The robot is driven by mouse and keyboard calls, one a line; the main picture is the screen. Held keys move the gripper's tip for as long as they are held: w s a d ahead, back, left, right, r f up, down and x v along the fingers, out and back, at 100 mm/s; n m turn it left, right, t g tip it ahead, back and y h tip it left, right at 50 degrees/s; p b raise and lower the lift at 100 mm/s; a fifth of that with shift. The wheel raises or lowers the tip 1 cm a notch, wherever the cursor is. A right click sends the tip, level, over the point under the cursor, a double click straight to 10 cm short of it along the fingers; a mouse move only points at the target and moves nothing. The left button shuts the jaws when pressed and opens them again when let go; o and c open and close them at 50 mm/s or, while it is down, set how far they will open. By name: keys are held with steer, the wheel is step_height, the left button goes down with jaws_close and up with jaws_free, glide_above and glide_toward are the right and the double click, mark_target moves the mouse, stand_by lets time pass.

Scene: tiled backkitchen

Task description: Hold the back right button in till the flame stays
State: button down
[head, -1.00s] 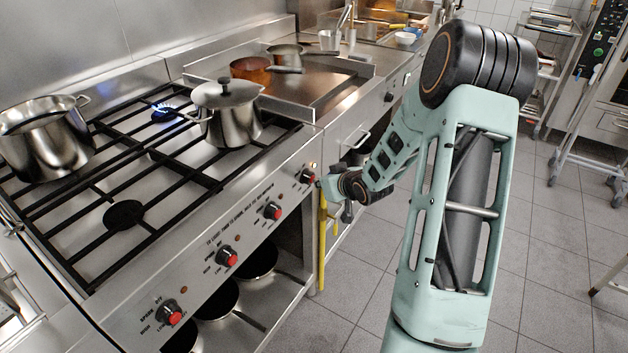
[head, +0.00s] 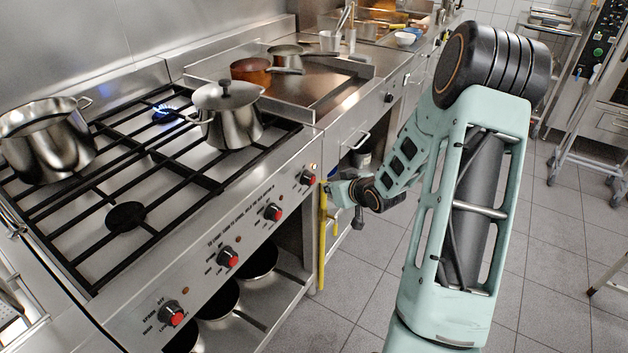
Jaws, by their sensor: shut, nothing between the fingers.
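The stove's front panel (head: 250,236) carries a row of knobs with red faces. The rightmost knob (head: 308,177) is nearest my gripper, with a small lit lamp (head: 313,166) just above it. A blue flame (head: 163,113) burns at a back burner, behind and left of the lidded pot. My gripper (head: 329,188) is small in view, just right of the rightmost knob at the panel's right end. It is shut with nothing in it. A small gap seems to separate it from the knob. The fingertips are hard to make out.
A lidded steel pot (head: 227,118) and a large open pot (head: 47,140) stand on the grates. Pans (head: 250,71) sit on the griddle behind. A yellow upright pipe (head: 322,245) runs down beside my gripper. Tiled floor (head: 350,290) lies clear in front.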

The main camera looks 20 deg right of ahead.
steer(key=s+d+p, duration=0.1)
steer(key=s+d, duration=0.1)
steer(key=s, duration=0.1)
steer(key=shift+d, duration=0.15)
steer(key=shift+w+d, duration=0.1)
stand_by(0.4)
